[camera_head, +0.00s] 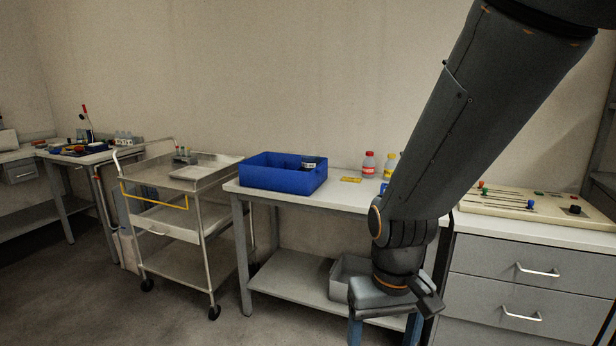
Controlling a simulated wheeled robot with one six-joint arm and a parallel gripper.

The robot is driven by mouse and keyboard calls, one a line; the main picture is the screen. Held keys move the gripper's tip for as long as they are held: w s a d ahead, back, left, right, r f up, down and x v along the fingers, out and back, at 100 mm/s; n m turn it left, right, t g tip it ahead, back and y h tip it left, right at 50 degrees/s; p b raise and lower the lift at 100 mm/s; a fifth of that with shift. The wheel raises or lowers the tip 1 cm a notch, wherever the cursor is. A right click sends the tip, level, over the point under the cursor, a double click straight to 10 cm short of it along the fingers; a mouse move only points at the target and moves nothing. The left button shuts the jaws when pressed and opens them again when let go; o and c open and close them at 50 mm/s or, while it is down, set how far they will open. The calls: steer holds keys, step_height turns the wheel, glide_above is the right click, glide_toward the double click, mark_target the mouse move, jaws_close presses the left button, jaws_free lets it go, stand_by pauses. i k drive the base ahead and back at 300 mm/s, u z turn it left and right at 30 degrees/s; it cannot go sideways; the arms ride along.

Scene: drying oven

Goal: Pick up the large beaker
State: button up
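I cannot make out a large beaker in the head view. My gripper (384,334) hangs pointing down in front of the white table (225,187). Its two bluish fingers stand wide apart, and I see nothing held between them. The fingertips reach the bottom edge of the picture, so their ends may be cut off. My arm covers the right part of the table and whatever stands behind it.
A blue crate (283,181) stands on the table, with a red-capped bottle (368,164) and a yellow-capped bottle (389,166) farther right. A grey bin (342,278) sits on the lower shelf. A steel cart (170,220) stands left; a drawer cabinet (535,262) stands right.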

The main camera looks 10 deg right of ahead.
mark_target(310, 162)
steer(key=u, duration=0.15)
steer(key=i, duration=1.7)
steer(key=u, duration=0.05)
